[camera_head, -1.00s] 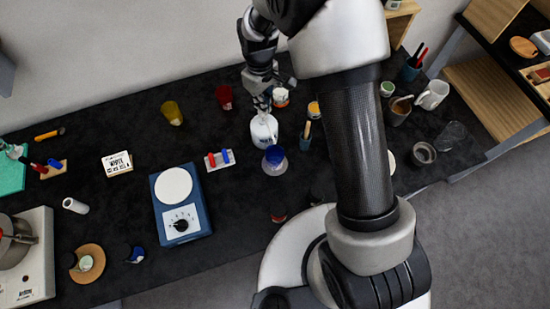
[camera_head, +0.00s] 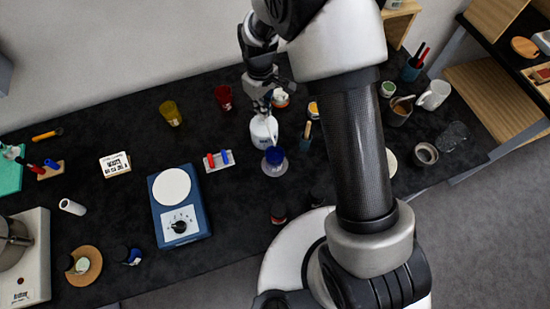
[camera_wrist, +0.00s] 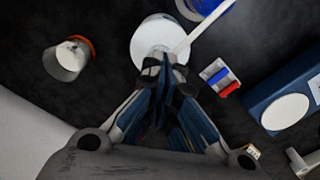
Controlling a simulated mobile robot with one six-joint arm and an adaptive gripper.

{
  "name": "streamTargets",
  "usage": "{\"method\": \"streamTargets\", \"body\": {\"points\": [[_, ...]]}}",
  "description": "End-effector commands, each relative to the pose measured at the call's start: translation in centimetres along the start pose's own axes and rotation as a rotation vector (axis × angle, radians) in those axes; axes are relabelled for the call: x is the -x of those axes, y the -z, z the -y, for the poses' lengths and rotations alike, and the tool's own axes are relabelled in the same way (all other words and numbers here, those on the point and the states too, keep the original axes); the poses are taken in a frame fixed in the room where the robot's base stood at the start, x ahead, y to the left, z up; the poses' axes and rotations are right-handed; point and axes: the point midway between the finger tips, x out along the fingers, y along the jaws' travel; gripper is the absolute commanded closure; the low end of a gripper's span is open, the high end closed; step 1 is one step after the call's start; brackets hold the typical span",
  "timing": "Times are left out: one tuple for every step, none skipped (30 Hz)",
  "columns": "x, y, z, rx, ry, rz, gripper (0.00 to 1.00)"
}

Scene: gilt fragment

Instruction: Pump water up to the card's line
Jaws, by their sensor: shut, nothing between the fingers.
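A white pump bottle (camera_head: 262,137) stands upright at the middle of the dark table. In the wrist view its round white body (camera_wrist: 148,36) lies just beyond my fingertips, and its spout (camera_wrist: 205,27) points toward a blue cup (camera_wrist: 204,5). The blue cup (camera_head: 274,155) stands on a pale round base in front of the bottle. Its water level cannot be made out. My gripper (camera_head: 263,108) is shut and empty, pointing down over the pump top; it also shows in the wrist view (camera_wrist: 166,66). Whether it touches the pump is unclear. A white lettered card (camera_head: 115,164) stands at left, text too small to read.
A blue device with a round white plate (camera_head: 173,187) stands left of the bottle. A small tray with red and blue pieces (camera_head: 218,160) is nearer. Red (camera_head: 223,97) and yellow (camera_head: 171,113) cups stand behind. An orange-rimmed jar (camera_wrist: 66,59) is close beside the bottle.

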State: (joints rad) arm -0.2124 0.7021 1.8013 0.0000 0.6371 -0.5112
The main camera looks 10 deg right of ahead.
Motion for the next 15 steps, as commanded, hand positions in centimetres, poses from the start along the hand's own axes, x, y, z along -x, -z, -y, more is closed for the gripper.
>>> {"method": "streamTargets", "body": {"points": [[0.2,-0.1,0.1,0.0,0.002,0.003,1.0],[0.4,-0.1,0.1,0.0,0.002,0.003,1.0],[0.6,-0.1,0.1,0.0,0.002,0.003,1.0],[0.8,-0.1,0.1,0.0,0.002,0.003,1.0],[1.0,-0.1,0.1,0.0,0.002,0.003,1.0],[1.3,-0.1,0.1,0.0,0.002,0.003,1.0],[1.5,-0.1,0.1,0.0,0.002,0.003,1.0],[1.6,-0.1,0.1,0.0,0.001,0.003,1.0],[1.9,-0.1,0.1,0.0,0.001,0.002,1.0],[2.1,-0.1,0.1,0.0,0.001,0.002,1.0],[2.3,-0.1,0.0,0.0,0.001,0.002,1.0],[2.5,-0.1,0.0,0.0,0.001,0.001,1.0],[2.7,-0.1,0.0,0.0,0.001,0.001,1.0],[2.8,-0.1,0.0,0.0,0.001,0.001,1.0],[3.0,0.0,0.0,0.0,0.001,0.001,1.0]]}}
